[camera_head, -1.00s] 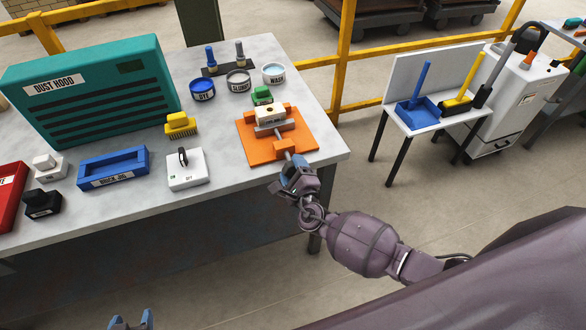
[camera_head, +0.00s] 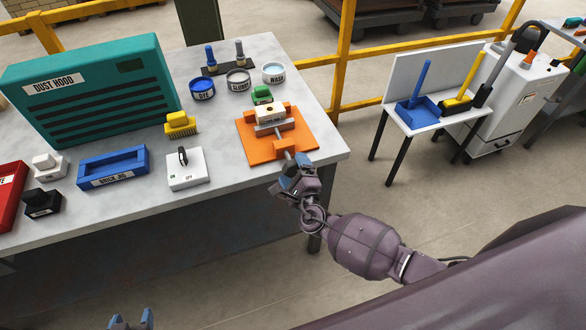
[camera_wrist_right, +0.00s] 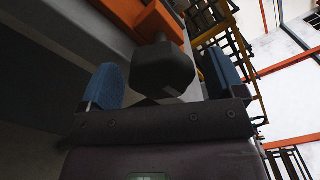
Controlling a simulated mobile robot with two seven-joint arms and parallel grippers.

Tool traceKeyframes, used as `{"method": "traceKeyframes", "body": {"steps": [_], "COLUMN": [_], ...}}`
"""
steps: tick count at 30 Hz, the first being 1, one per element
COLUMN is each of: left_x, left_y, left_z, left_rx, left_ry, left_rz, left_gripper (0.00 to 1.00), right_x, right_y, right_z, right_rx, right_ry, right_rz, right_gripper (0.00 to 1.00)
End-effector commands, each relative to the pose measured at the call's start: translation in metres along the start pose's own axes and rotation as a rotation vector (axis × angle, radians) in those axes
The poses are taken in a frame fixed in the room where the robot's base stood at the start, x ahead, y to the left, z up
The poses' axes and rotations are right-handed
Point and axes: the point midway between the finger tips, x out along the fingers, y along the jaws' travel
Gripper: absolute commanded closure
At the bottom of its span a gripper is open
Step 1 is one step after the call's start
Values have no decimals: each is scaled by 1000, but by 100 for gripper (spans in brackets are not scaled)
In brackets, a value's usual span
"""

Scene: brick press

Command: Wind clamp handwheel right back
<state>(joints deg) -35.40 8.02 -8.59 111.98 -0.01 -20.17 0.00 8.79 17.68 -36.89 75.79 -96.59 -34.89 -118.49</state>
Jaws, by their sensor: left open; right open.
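The orange clamp (camera_head: 290,151) stands near the right end of the table, with a pale brick (camera_head: 270,114) in its jaws. Its dark handwheel (camera_wrist_right: 162,70) shows in the right wrist view, between the two blue fingertips. My right gripper (camera_head: 298,177) is at the table's front edge, in front of the clamp's screw; the fingers are open on either side of the handwheel, with a gap at each side. In the head view the gripper hides most of the handwheel. My left gripper (camera_head: 132,319) is open and empty at the bottom edge, away from the table.
A white switch box (camera_head: 186,170), a blue brick jig (camera_head: 113,168) and a yellow brush (camera_head: 180,122) lie left of the clamp. A green object (camera_head: 262,95) and several small pots stand behind it. The teal dust hood (camera_head: 95,90) fills the table's left back.

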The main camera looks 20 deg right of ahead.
Motion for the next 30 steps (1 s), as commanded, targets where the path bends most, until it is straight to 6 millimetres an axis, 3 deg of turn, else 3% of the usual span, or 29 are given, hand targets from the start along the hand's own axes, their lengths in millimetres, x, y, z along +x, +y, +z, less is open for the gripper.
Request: {"method": "traceKeyframes", "body": {"steps": [16,21,30], "left_x": [3,3,3], "left_y": [0,0,0], "left_z": [1,1,0], "left_rx": [0,0,1], "left_ry": [5,7,9], "left_rz": [0,0,0], "left_gripper": [43,43,43], "right_x": [-88,-100,-101], "right_y": [1,1,0], "right_z": [-1,-1,0], "right_rx": [-1,-1,-1], "right_ry": [2,1,1], "right_rz": [2,2,1], "right_gripper": [12,12,12]}}
